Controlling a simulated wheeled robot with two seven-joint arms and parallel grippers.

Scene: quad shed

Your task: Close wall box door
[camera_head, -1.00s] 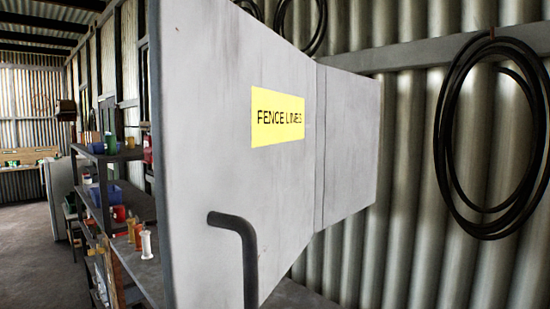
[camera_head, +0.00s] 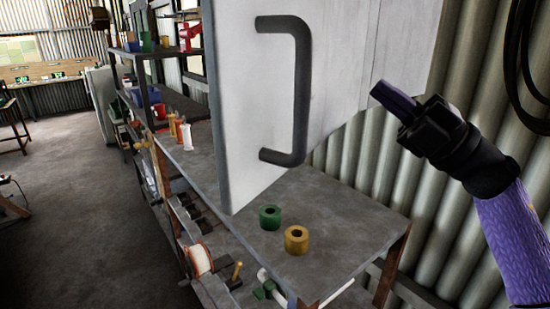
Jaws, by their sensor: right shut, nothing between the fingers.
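The wall box door (camera_head: 245,110) stands swung open toward me, a light grey panel with a dark bar handle (camera_head: 300,90) on its face. The wall box body (camera_head: 400,45) shows behind it at the upper right, partly cut off by the frame. My right gripper (camera_head: 392,103) is shut and empty, to the right of the handle and apart from it, in front of the box side. My left gripper is out of view.
A grey workbench (camera_head: 320,215) lies below the door, with a green roll (camera_head: 270,217) and a yellow roll (camera_head: 296,239) on it. Shelves (camera_head: 155,52) stand behind at left. Black hose coils (camera_head: 525,60) hang on the corrugated wall.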

